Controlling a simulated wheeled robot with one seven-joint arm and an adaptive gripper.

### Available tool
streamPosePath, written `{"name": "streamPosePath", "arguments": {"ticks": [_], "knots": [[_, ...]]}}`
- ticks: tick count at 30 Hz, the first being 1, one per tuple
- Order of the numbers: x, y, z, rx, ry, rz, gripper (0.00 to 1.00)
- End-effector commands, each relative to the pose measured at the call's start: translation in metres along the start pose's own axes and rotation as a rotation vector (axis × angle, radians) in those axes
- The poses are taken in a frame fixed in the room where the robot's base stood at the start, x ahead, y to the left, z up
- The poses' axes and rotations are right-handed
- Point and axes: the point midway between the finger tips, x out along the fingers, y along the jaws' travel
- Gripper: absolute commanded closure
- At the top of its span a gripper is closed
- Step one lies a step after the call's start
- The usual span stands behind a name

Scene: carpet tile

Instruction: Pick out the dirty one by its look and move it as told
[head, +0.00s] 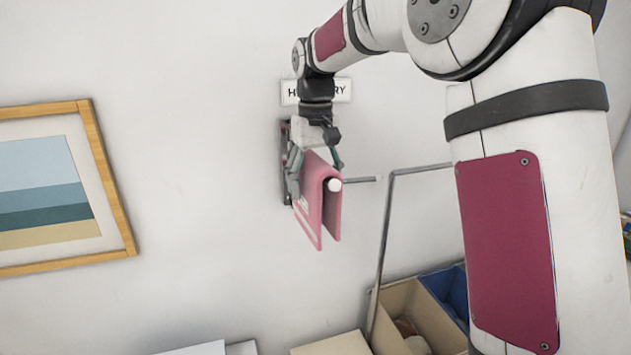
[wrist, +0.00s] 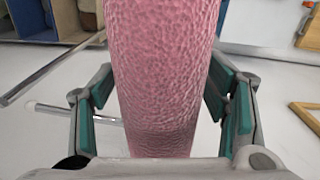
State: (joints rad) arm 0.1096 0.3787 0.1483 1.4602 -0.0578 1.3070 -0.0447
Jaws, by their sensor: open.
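A pink towel (head: 315,215) hangs folded over a bar with a white round end (head: 335,184) at the wall. Pale stripes show near its lower edge. In the wrist view the towel (wrist: 160,80) fills the middle, its pink weave close to the camera; I see no clear stain on this part. My gripper (head: 315,170) is open at the top of the towel, with its fingers to either side of it. The wrist view shows the teal finger pads of my gripper (wrist: 160,100) flanking the cloth; whether they touch it I cannot tell.
A wall sign (head: 291,92) is partly hidden behind my wrist. A thin metal rail (head: 385,245) stands at right. A divided box (head: 395,310) with tan and blue compartments stands below; something brown and white lies inside. A framed picture (head: 122,215) hangs at left.

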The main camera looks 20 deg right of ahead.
Motion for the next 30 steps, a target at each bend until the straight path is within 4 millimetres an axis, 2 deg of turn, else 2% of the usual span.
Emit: {"name": "streamPosePath", "arguments": {"ticks": [5, 8, 21, 25, 30], "knots": [[-0.002, 0.0, 0.0, 0.0, 0.001, 0.0, 0.32], [-0.011, 0.0, -0.001, 0.0, 0.002, 0.0, 0.32], [-0.095, 0.0, -0.001, 0.0, 0.003, 0.0, 0.32], [-0.11, 0.0, -0.001, 0.0, 0.001, 0.0, 0.32], [-0.119, 0.0, 0.0, 0.0, 0.0, 0.0, 0.32]]}}
